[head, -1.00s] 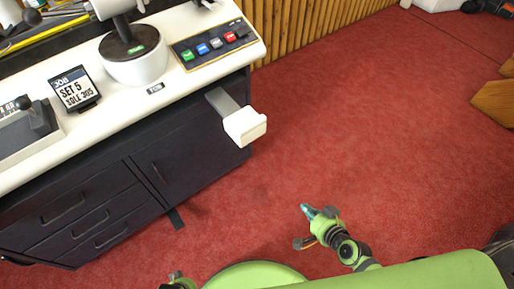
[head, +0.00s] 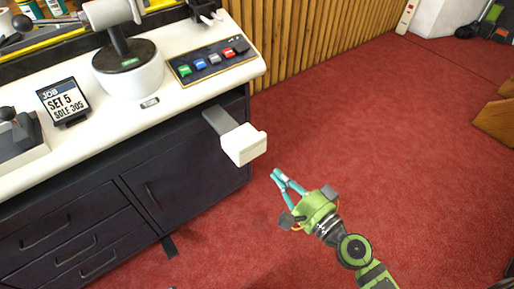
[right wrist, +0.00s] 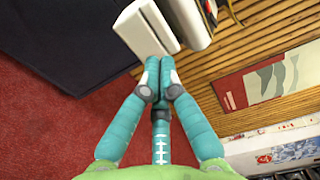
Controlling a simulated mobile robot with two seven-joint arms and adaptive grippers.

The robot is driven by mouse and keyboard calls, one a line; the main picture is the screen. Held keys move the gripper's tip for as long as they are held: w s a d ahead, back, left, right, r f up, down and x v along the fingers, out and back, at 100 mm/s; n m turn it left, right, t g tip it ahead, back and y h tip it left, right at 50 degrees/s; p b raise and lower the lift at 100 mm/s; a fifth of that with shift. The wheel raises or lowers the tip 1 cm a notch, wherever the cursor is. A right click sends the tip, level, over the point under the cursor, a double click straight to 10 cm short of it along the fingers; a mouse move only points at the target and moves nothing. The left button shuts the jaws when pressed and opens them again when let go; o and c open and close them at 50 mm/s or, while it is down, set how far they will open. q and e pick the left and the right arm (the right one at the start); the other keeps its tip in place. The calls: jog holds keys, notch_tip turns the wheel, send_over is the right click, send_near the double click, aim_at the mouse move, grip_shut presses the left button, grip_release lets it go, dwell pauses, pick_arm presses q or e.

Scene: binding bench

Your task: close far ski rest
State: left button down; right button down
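The far ski rest is a white block (head: 244,145) on a grey arm (head: 219,119) that sticks out from the right end of the dark bench front, under the white top. My right gripper (head: 278,178) is just right of and below the block in the head view, apart from it there. In the right wrist view its teal fingers (right wrist: 159,66) are together with nothing seen between them, and the white block (right wrist: 148,30) lies just beyond the tips. Whether they touch cannot be told. My left gripper is not in view.
The bench top (head: 75,140) carries a button panel (head: 212,52), a white round base (head: 128,72) with a post, and a job sign (head: 63,101). Dark drawers (head: 72,240) are below. Red carpet (head: 400,130) is open to the right, before a slatted wooden wall (head: 300,35).

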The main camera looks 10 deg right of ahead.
aim_at(250, 147)
jog(key=p+x, duration=0.2)
jog(key=x, duration=0.6)
jog(key=shift+r, duration=0.1)
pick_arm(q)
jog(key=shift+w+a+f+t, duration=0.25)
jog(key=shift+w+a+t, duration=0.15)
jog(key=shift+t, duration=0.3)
pick_arm(e)
jog(key=shift+w+a, duration=0.35)
jog(key=shift+w, duration=0.2)
